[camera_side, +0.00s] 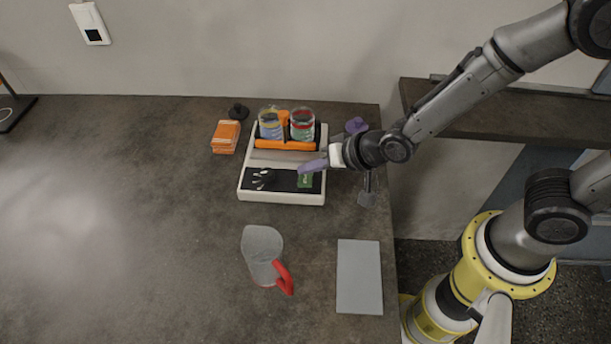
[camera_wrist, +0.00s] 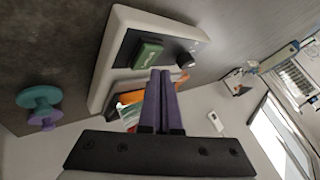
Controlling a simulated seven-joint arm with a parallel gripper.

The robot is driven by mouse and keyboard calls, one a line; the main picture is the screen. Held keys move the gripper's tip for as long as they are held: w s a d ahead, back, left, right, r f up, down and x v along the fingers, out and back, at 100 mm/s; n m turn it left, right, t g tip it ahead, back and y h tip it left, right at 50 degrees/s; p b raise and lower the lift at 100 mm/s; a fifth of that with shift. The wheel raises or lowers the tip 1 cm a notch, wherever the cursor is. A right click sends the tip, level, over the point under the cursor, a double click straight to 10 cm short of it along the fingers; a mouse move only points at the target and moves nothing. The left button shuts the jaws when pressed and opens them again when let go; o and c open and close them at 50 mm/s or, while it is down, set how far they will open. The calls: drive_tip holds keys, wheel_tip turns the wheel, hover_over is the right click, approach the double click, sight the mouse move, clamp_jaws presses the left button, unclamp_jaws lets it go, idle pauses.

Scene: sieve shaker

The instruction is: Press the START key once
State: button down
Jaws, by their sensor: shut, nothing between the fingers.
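The sieve shaker (camera_side: 245,190) is a white-framed machine with a black front panel, in the middle of the side view; its body also shows in the wrist view (camera_wrist: 107,62). The green START key (camera_side: 306,181) is at the right of the panel and is raised in the wrist view (camera_wrist: 147,53); its lettering is too small to read. My gripper (camera_side: 303,170) has purple fingers, shut together and empty. Its tips are close to the green key, seemingly above it; in the wrist view the tips (camera_wrist: 160,72) appear just short of it. I cannot see contact.
A black knob (camera_side: 263,177) is left on the panel. Two jars (camera_side: 271,125) (camera_side: 302,126) stand in an orange holder (camera_side: 285,144) behind. An orange box (camera_side: 226,136) is left of the machine. A clear jug (camera_side: 262,246) with red handle and a grey plate (camera_side: 358,277) lie in front.

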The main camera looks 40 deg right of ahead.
drive_tip(key=shift+f, duration=0.15)
idle(0.4)
drive_tip(key=shift+f, duration=0.25)
